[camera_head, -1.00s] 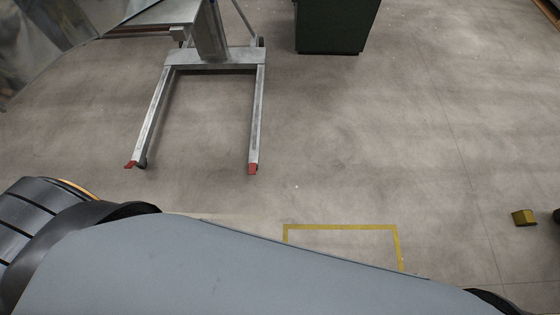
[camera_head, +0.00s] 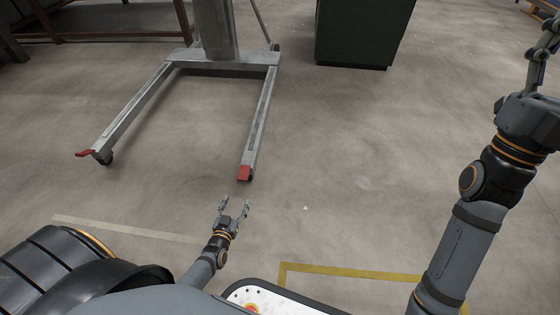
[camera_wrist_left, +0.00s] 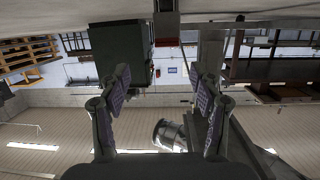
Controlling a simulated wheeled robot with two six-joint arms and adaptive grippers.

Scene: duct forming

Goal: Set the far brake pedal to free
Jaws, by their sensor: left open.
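Two red brake pedals sit at the front ends of the legs of a grey metal lift stand (camera_head: 262,110). The left pedal (camera_head: 85,154) sticks out to the left past its caster and stands slightly higher in the picture. The right pedal (camera_head: 244,173) is at the end of the other leg. My left gripper (camera_head: 234,204) is open and empty, just below the right pedal in the head view. A red pedal (camera_wrist_left: 167,42) shows between the spread fingers in the upside-down left wrist view, apart from them. My right gripper (camera_head: 545,48) is at the upper right edge, partly cut off.
A dark green cabinet (camera_head: 362,32) stands behind and right of the stand. Yellow tape (camera_head: 350,272) marks the floor in front of me, and a pale line (camera_head: 130,229) runs at the left. The floor between the legs is clear.

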